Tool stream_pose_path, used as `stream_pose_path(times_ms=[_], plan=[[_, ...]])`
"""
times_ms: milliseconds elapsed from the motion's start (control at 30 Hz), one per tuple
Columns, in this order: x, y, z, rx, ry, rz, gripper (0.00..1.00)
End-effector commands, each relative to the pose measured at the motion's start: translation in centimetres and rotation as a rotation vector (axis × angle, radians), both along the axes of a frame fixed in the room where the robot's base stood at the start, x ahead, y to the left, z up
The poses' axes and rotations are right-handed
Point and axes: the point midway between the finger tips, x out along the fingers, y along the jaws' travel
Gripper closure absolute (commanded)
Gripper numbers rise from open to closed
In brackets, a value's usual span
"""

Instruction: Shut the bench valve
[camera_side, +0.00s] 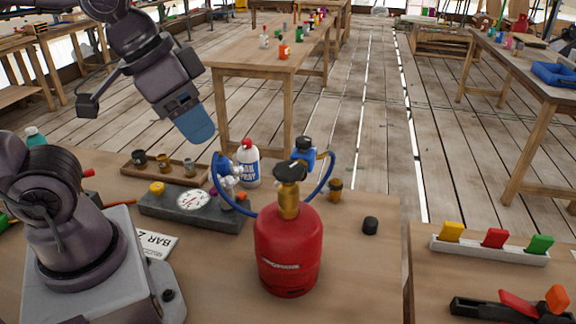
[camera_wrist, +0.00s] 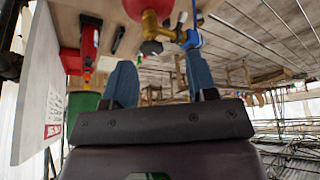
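A red gas bottle (camera_side: 288,248) stands upright on the bench, with a brass neck (camera_side: 289,203) and a black knob (camera_side: 290,171) on top. A blue regulator (camera_side: 304,152) and a blue hose (camera_side: 331,168) are beside the knob. Left of it, a dark grey block (camera_side: 170,210) carries a white dial gauge (camera_side: 193,199), a yellow knob (camera_side: 157,188) and a silver fitting with a blue part (camera_side: 221,165). Which part is the bench valve is unclear. My gripper (camera_side: 198,126) is above and behind the block, touching nothing visible. The wrist view shows its blue fingers (camera_wrist: 161,82) apart and empty.
A wooden rack with small cups (camera_side: 165,166) is behind the block. A small black cylinder (camera_side: 370,225) and a black-and-orange jar (camera_side: 335,190) stand right of the bottle. The bench's front right is clear.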

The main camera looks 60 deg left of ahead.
Motion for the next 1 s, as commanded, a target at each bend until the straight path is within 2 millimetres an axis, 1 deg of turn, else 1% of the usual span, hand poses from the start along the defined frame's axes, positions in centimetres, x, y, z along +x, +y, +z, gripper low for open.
stream_pose_path(times_ms=[33, 67, 100, 200, 267, 400, 467, 600, 667, 700, 833, 933, 967, 1000], plan=[[0.3, -1.3, -1.1, 0.009, 0.059, -0.061, 0.36], [0.6, -1.9, -1.6, 0.022, 0.091, -0.098, 0.29], [0.8, -2.8, -2.5, 0.048, 0.14, -0.153, 0.25], [1.1, -4.8, -4.7, 0.156, 0.277, -0.31, 0.25], [1.1, -5.8, -6.0, 0.24, 0.359, -0.408, 0.25], [1.0, -7.7, -8.8, 0.482, 0.543, -0.651, 0.25], [1.0, -8.3, -9.9, 0.604, 0.617, -0.754, 0.25], [1.4, -9.9, -12.1, 0.927, 0.772, -0.982, 0.25], [1.8, -10.7, -12.8, 1.082, 0.829, -1.071, 0.25], [2.0, -11.2, -13.2, 1.19, 0.865, -1.123, 0.25], [3.2, -13.2, -14.0, 1.524, 0.946, -1.238, 0.25], [4.4, -14.7, -13.6, 1.75, 0.991, -1.259, 0.25], [5.0, -15.0, -13.2, 1.807, 1.002, -1.252, 0.25], [5.6, -15.3, -12.4, 1.861, 1.009, -1.233, 0.25]])
